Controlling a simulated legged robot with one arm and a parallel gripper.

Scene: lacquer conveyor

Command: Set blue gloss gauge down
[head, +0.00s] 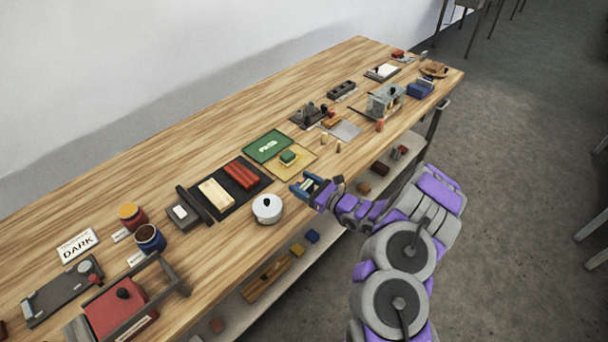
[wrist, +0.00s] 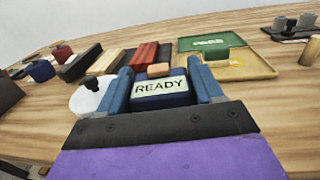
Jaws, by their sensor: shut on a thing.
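My gripper (head: 309,186) is at the front edge of the bench in the head view, just right of a white round pot. In the wrist view its two blue fingers (wrist: 161,84) are shut on the blue gloss gauge (wrist: 178,101). The gauge is a blue block with a pale label reading "READY" and a small orange-tan piece showing at its top. It is upright between the fingers. In the head view the gauge is mostly hidden by the fingers. I cannot tell whether its underside touches the bench.
The white pot (head: 267,209) with a black knob stands left of my gripper. Beyond are a black tray (head: 222,205) with cream and red blocks, a green "PASS" plate (head: 282,143), and a yellow tray (head: 300,165) holding a green block. Bare wood lies around the pot.

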